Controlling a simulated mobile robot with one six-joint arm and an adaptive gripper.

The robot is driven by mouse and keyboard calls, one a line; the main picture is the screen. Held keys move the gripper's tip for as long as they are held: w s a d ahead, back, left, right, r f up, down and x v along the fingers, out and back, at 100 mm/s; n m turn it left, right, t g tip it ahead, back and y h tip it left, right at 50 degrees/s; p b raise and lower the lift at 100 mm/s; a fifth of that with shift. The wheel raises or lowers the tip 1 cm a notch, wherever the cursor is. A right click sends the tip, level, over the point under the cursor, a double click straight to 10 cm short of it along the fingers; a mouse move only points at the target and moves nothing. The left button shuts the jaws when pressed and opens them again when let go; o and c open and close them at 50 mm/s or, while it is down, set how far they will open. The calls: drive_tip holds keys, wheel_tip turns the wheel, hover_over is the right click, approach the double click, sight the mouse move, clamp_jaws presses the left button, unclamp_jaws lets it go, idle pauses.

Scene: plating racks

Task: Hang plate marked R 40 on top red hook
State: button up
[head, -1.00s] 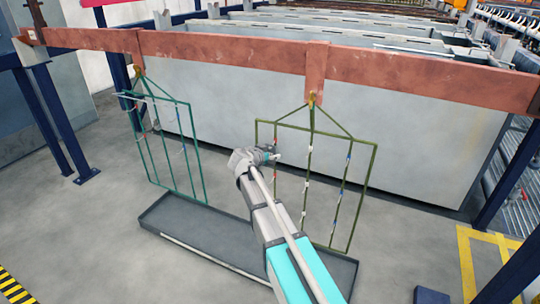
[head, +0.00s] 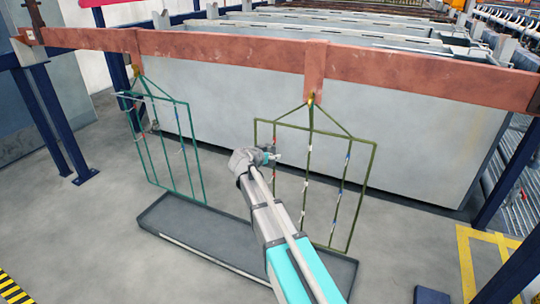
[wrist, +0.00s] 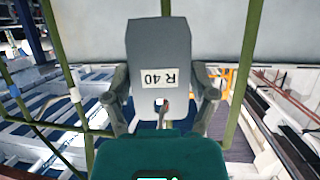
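The grey plate (wrist: 160,50) carries a white label reading R 40, upside down in the wrist view. My gripper (wrist: 162,105) has one finger against each side edge of the plate and holds it. A small hole shows in the plate below the label, with a thin brownish piece at it; I cannot tell whether that passes through. In the head view my gripper (head: 270,156) is at the left part of the right green rack (head: 372,175). The plate is too small to make out clearly there.
The right rack hangs from a copper-coloured beam (head: 220,47). Another green rack (head: 192,140) hangs to the left. A long grey tray (head: 195,245) lies on the floor below. A large grey tank (head: 420,140) stands behind. Rack bars flank the plate closely in the wrist view.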

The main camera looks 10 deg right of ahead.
drive_tip(key=shift+o, duration=1.2)
drive_tip(key=shift+r, duration=0.15)
drive_tip(key=s+a+r+p, duration=0.1)
drive_tip(key=s+a+p, duration=0.1)
drive_tip(key=s+a, duration=0.5)
drive_tip(key=s, duration=0.3)
drive_tip(key=shift+s+r, duration=0.15)
drive_tip(key=shift+r, duration=0.2)
drive_tip(key=shift+a, duration=0.1)
